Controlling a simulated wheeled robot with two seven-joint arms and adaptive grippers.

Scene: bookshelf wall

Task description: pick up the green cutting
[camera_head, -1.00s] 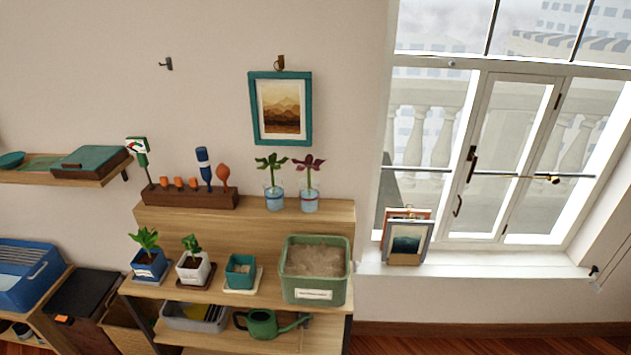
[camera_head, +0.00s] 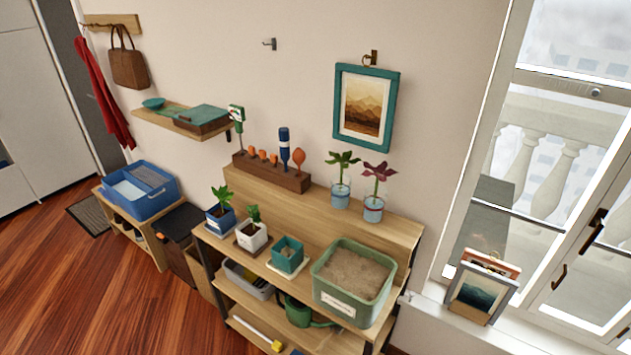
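A green cutting (camera_head: 343,162) with several leaves stands in a small glass of water (camera_head: 340,196) on the raised back ledge of the wooden plant shelf. A dark red cutting (camera_head: 379,174) stands in a similar glass (camera_head: 373,210) just to its right. Neither of my grippers shows in the head view, and nothing touches the green cutting.
The plant shelf (camera_head: 408,231) also holds a green soil bin (camera_head: 340,308), a teal pot (camera_head: 288,253), two potted plants and a wooden tool rack (camera_head: 268,173). A teal-framed picture (camera_head: 365,108) hangs above. The window is at right. Wooden floor (camera_head: 95,290) is clear at lower left.

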